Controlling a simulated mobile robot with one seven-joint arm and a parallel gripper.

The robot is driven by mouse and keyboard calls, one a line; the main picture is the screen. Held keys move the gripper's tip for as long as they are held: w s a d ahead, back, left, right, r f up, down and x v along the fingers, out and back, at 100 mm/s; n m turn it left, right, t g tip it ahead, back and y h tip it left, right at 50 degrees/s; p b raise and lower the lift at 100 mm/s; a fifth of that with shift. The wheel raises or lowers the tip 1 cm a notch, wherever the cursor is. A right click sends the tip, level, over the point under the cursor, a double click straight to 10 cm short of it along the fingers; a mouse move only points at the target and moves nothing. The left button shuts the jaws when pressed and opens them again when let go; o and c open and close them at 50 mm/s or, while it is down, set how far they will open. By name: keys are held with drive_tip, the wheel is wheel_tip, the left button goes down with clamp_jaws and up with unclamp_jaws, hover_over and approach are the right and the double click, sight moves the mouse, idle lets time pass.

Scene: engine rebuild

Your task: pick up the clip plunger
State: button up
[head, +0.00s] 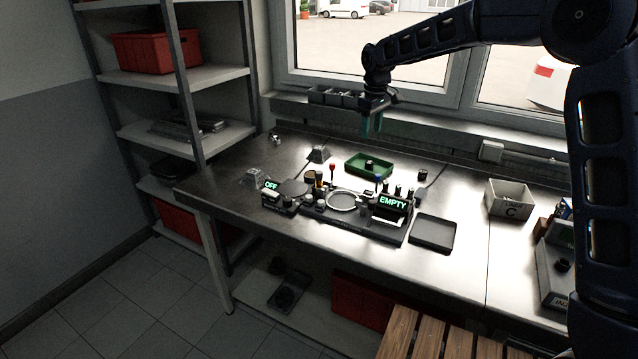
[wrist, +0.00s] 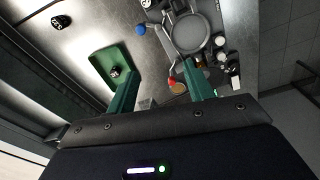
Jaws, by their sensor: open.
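I cannot tell for sure which small part is the clip plunger. A red-topped upright piece (head: 332,172) and a blue-topped one (head: 378,181) stand at the dark work fixture (head: 345,219). In the wrist view the red top (wrist: 172,81) shows between my fingers, and the blue top (wrist: 140,29) lies farther up. My gripper (head: 372,128) hangs high above the back of the bench, its green fingers pointing down. In the wrist view my gripper (wrist: 160,70) is open and empty, well apart from everything below.
A green tray (head: 386,174) holds a small dark part (head: 369,164). A dark part (head: 422,175) stands to its right. An empty black tray (head: 433,234) lies at the front. A grey bin (head: 509,200) stands at right. Displays read "OFF" (head: 271,185) and "EMPTY" (head: 393,203). The bench's left end is mostly clear.

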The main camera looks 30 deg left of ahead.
sight(319, 172)
drive_tip(key=s+a+f+n, duration=0.1)
drive_tip(key=s+a+f, duration=0.1)
drive_tip(key=a, duration=0.3)
drive_tip(key=s+a+f+n, duration=0.1)
drive_tip(key=s+a+f, duration=0.1)
drive_tip(key=a+f, duration=0.1)
drive_tip(key=s+a+f, duration=0.2)
drive_tip(key=a+f, duration=0.1)
drive_tip(key=a, duration=0.3)
drive_tip(key=shift+a+f+n+g, duration=0.3)
drive_tip(key=shift+a+f+n, duration=0.05)
drive_tip(key=shift+n, duration=0.05)
wheel_tip(319, 172, down, 5)
drive_tip(key=shift+r, duration=0.1)
drive_tip(key=shift+w+a+f, duration=0.1)
drive_tip(key=shift+a+f, duration=0.05)
drive_tip(key=shift+f, duration=1.3)
drive_tip(key=shift+w+a+f, duration=0.1)
drive_tip(key=shift+a+f, duration=0.05)
drive_tip(key=shift+f, duration=1.3)
drive_tip(key=shift+c, duration=0.2)
drive_tip(key=c, duration=1)
